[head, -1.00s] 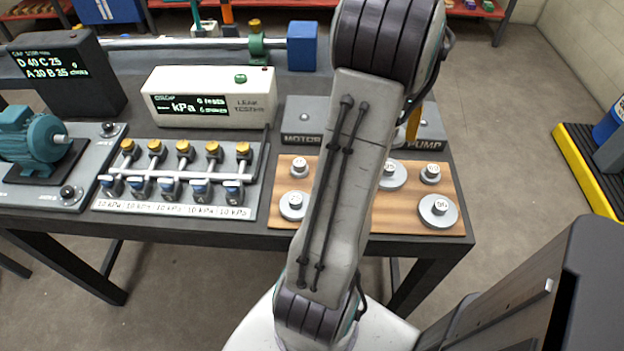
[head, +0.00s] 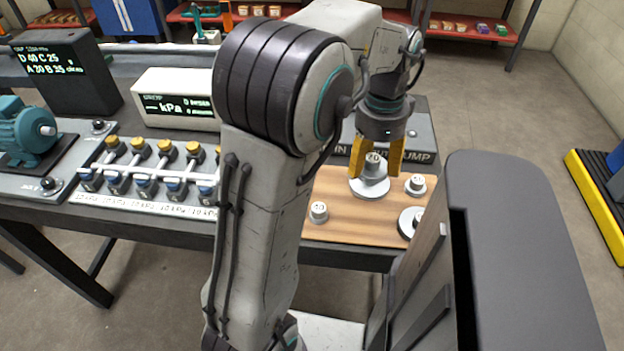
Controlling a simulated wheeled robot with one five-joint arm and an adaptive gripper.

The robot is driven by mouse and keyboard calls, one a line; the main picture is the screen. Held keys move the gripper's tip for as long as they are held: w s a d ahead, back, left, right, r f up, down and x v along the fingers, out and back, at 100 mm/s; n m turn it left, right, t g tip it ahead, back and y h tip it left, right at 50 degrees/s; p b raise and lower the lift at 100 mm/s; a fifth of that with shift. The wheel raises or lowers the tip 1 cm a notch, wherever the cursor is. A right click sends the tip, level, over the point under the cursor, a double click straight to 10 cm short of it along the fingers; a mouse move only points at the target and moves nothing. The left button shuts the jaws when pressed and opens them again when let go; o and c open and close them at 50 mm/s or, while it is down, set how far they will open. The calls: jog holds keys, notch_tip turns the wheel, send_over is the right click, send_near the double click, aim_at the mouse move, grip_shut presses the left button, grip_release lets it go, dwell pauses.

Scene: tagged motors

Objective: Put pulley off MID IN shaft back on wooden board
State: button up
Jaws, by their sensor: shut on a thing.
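My gripper (head: 376,168) is over the wooden board (head: 345,222), fingers pointing down. Its yellow fingers are shut on a grey pulley marked what looks like 70 (head: 370,188), one finger on each side. The pulley is upright with its wide flange low, at or just above the board; I cannot tell whether it touches. Other pulleys stand on the board: a small one (head: 318,212) at front left, a small one (head: 415,185) at right and a wider one (head: 409,222) at front right. My arm hides the board's left part. I cannot make out the MID IN shaft.
The white leak tester (head: 175,98), a row of yellow-capped valves (head: 150,165) and a teal motor (head: 22,132) are to the left. My dark body part covers the lower right.

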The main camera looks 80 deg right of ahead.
jog(key=p, duration=0.1)
send_over(324, 181)
notch_tip(324, 181, down, 7)
jog(key=shift+r, duration=0.1)
jog(key=shift+f, duration=2)
jog(key=shift+f, duration=0.2)
jog(key=o, duration=1.1)
jog(key=shift+r, duration=0.1)
jog(key=shift+o, duration=0.2)
notch_tip(324, 181, up, 12)
jog(key=p, duration=0.1)
jog(key=shift+w+r, duration=0.15)
